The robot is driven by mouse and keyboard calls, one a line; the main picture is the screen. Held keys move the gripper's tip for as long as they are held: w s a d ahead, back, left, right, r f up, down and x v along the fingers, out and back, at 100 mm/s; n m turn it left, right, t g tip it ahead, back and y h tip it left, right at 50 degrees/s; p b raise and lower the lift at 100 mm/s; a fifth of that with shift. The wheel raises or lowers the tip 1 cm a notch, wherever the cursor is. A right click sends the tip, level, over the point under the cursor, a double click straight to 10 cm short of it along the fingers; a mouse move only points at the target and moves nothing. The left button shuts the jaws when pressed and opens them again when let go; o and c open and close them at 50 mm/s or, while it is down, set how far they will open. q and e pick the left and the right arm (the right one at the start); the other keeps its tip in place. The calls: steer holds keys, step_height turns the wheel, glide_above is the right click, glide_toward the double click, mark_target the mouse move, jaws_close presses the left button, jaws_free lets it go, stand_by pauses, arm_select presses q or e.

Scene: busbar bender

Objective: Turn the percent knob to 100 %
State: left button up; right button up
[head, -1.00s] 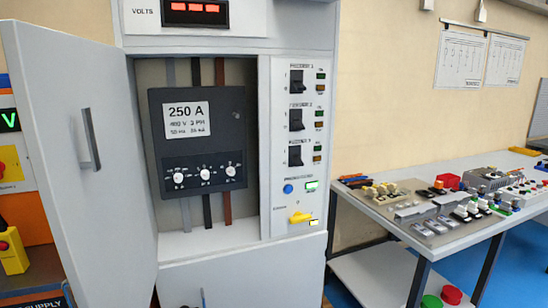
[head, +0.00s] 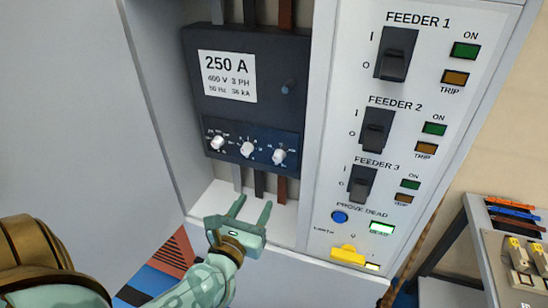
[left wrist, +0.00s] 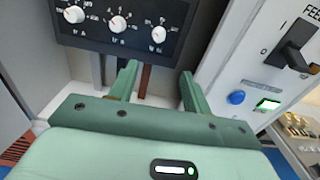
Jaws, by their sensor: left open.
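The dark breaker (head: 245,85), labelled 250 A, has three white knobs in a row: a left knob (head: 216,142), a middle knob (head: 247,149) and a right knob (head: 279,156). Their scale labels are too small to read, so I cannot tell which is the percent knob. My green left gripper (head: 253,206) is open and empty, below the knob row and apart from it, fingers pointing up at the breaker. In the left wrist view the right knob (left wrist: 158,34) lies beyond the gap between the fingers. My right gripper is not in view.
The open cabinet door (head: 75,120) stands on the left. To the right is a panel with feeder switches (head: 377,130), a blue button (head: 339,217), a lit green DEAD lamp (head: 382,228) and a yellow handle (head: 348,254). A bench (head: 480,235) with parts stands at the far right.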

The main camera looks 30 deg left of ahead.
mark_target(277, 159)
arm_select(q)
steer(key=shift+n, duration=0.3)
steer(key=x, duration=1.6)
steer(key=shift+s+a+r, duration=0.1)
steer(key=shift+a+r, duration=0.15)
steer(key=shift+a, duration=0.05)
steer(key=c, duration=1)
